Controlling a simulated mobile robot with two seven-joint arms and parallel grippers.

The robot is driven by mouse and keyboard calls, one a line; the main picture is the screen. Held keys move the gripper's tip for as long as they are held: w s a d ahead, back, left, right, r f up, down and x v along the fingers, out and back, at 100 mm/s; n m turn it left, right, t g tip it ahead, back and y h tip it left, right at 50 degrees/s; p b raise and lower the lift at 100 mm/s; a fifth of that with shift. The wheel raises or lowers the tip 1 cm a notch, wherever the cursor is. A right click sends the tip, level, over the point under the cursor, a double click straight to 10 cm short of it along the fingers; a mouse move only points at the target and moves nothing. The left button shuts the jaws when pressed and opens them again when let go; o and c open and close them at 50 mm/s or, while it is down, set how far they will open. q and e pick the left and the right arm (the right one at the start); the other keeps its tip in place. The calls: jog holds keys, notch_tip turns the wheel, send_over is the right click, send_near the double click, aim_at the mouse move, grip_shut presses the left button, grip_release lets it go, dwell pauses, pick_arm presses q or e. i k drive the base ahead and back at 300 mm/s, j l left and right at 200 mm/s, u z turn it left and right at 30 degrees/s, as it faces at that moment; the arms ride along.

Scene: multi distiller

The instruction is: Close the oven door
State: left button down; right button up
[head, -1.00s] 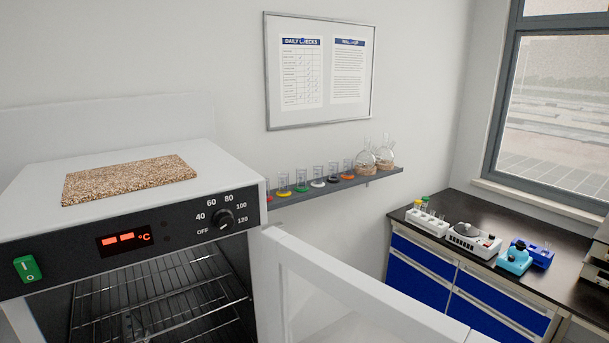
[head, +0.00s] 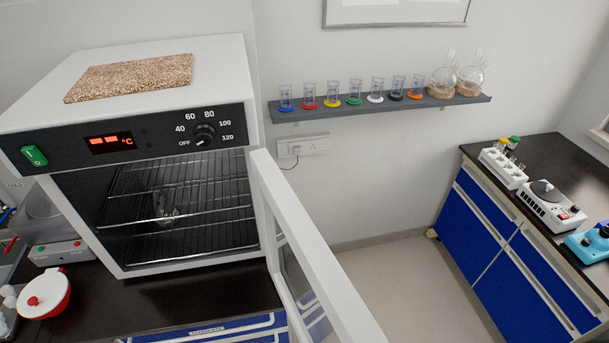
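The oven (head: 150,120) is a white box with a black control panel on a dark bench at the left of the head view. Its door (head: 315,255) has a white frame with a glass pane. The door stands wide open, hinged at the oven's right side and swung out toward me. Wire racks (head: 180,195) and a piece of glassware (head: 164,207) show inside. The oven's display is lit red. Neither of my grippers is in view.
A cork-like mat (head: 130,76) lies on top of the oven. A red and white pot (head: 44,294) stands on the bench (head: 190,300) left of the door. A wall shelf (head: 400,104) holds several glass vessels. Open floor (head: 395,275) lies between the door and the blue cabinets (head: 490,235).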

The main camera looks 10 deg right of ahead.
aim_at(322, 304)
jog(key=l+u, duration=0.3)
jog(key=l, duration=0.15)
jog(key=l+u, duration=0.25)
jog(key=l, duration=0.15)
jog(key=k+l+u, duration=0.15)
jog(key=l+u, duration=0.15)
jog(key=k+l+u, duration=0.15)
jog(key=l+u, duration=0.15)
jog(key=l, duration=0.2)
